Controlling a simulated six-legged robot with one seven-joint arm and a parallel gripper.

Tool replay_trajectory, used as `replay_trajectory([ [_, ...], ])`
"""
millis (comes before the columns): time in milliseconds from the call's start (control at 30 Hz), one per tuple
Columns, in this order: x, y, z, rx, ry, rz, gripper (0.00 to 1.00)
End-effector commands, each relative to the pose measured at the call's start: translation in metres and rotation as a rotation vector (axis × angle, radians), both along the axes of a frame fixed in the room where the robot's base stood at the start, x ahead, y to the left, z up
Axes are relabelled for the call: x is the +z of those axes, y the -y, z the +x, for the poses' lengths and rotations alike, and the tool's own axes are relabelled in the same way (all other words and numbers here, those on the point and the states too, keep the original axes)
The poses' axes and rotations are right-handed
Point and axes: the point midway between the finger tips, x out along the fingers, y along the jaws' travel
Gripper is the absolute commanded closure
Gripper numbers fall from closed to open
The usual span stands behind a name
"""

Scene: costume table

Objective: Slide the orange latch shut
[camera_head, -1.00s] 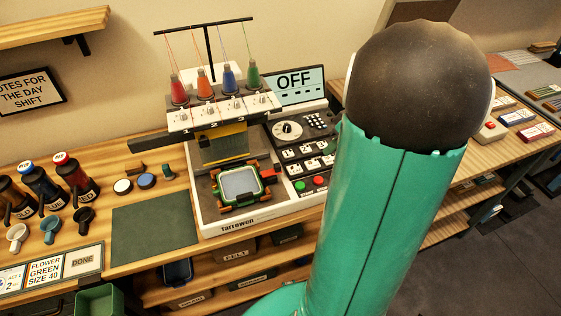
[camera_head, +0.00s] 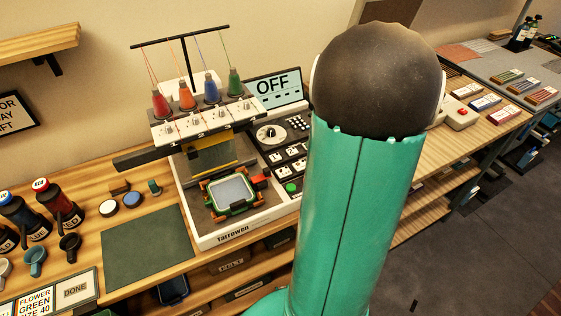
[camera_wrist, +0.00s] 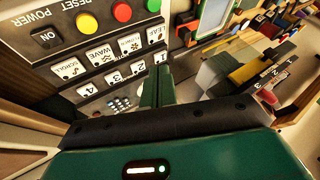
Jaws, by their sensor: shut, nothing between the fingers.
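The embroidery machine (camera_head: 228,235) stands on the wooden table with a hoop (camera_head: 235,190) clamped in its front bay. Small orange fittings sit at the hoop's edges, and a red-orange block (camera_head: 259,181) is at its right. I cannot tell which of these is the latch. In the wrist view the hoop (camera_wrist: 215,15) is at the top edge, partly cut off. My gripper (camera_wrist: 157,85) is shut and empty over the machine's keypad, apart from the hoop. In the head view my arm hides it.
Thread cones (camera_head: 186,97) stand above the hoop. A green mat (camera_head: 147,247) and several mugs lie to the left. A screen (camera_head: 275,87) reads OFF.

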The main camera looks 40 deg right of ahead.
Motion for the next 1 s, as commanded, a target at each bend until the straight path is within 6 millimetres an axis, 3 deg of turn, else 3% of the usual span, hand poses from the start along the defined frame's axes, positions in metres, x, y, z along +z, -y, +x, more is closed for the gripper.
replay_trajectory([
  [267, -0.024, -0.012, 0.014, 0.002, -0.002, 0.003, 1.0],
  [633, -0.082, -0.039, 0.051, 0.001, -0.004, 0.004, 1.0],
  [800, -0.079, -0.065, 0.059, 0.002, 0.001, 0.0, 1.0],
  [1000, -0.079, -0.076, 0.062, 0.0, 0.001, 0.0, 1.0],
])
